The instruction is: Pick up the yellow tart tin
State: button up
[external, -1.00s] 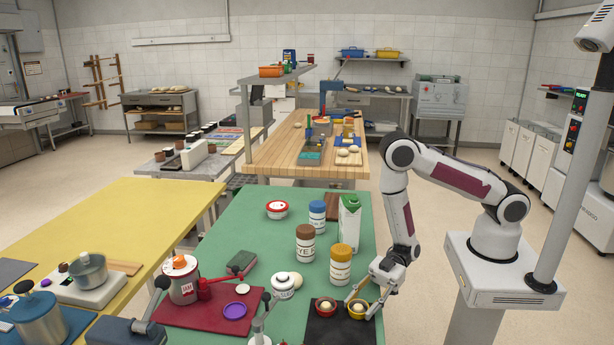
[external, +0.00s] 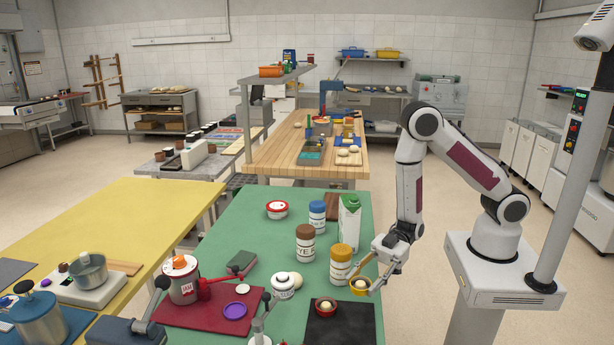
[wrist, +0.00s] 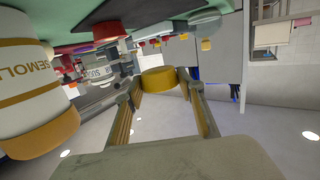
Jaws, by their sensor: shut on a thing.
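The yellow tart tin (external: 359,287) is held between the fingertips of my gripper (external: 368,280), raised above the black mat (external: 340,331) near the right edge of the green table. In the external view it has something pale inside. In the wrist view the yellow tin (wrist: 159,79) shows side-on between the two fingertips, and my gripper (wrist: 163,88) is shut on it. A red tin (external: 326,306) with a pale content stays on the black mat.
A jar with a yellow lid (external: 340,265) stands close left of my gripper; it looms large at left in the wrist view (wrist: 35,85). A brown-lidded jar (external: 305,243) and a green-topped carton (external: 349,223) stand behind.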

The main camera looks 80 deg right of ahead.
jog(key=shift+r, duration=0.8)
